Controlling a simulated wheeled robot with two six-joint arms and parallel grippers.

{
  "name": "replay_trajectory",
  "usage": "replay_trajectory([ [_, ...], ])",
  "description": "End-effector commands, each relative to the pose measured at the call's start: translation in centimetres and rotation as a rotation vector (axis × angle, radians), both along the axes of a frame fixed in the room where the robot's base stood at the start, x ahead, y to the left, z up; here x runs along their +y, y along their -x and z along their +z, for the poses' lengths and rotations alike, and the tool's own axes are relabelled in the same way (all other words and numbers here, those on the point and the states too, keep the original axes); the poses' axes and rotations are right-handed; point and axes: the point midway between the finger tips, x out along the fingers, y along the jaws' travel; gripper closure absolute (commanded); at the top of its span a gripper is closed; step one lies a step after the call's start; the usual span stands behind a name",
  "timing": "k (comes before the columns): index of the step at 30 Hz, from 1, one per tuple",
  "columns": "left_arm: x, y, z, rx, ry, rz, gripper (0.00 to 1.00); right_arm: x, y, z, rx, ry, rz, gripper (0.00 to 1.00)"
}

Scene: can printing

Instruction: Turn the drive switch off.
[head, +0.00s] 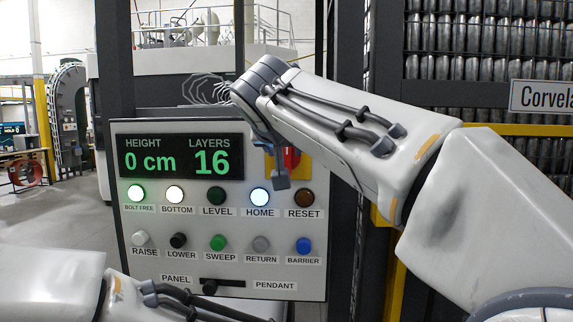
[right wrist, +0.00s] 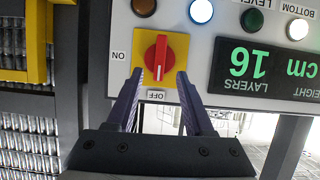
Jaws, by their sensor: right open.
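The drive switch (right wrist: 157,55) is a red knob on a yellow square plate. In the right wrist view its grip stands upright, with its white mark at the end by the OFF label (right wrist: 157,95). The ON label (right wrist: 119,57) is to the left. My right gripper (right wrist: 160,76) is open and empty, its two fingertips on either side of the knob's lower end; I cannot tell whether they touch it. In the head view the switch (head: 292,160) is partly hidden behind my right wrist and gripper (head: 281,182). My left gripper is out of view.
The control panel (head: 180,266) carries a display reading 0 cm and 16 layers, with lit lamps for BOLT FREE, BOTTOM and HOME. Several push buttons and a PANEL/PENDANT selector (head: 210,286) sit below. A yellow-framed rack of cans (head: 480,80) stands right.

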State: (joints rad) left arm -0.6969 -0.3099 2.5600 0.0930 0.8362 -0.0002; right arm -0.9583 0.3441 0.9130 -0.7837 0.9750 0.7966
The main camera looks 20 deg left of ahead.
Motion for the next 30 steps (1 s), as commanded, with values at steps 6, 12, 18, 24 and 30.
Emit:
replay_trajectory([
  [6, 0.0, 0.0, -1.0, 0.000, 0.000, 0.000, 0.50, -0.7, 2.6, 1.0, 0.000, 0.000, 0.000, 0.47],
  [12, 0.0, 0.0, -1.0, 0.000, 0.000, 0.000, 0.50, -0.9, 3.1, 1.3, 0.002, 0.002, -0.001, 0.47],
  [18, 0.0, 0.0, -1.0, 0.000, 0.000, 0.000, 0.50, -0.9, 3.1, 1.3, 0.003, 0.002, -0.001, 0.47],
  [24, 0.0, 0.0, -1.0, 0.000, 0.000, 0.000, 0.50, -2.1, 3.4, -2.5, 0.083, 0.086, 0.033, 0.47],
  [30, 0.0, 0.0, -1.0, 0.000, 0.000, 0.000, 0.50, -6.3, 6.2, -12.7, 0.308, 0.267, 0.129, 0.47],
])
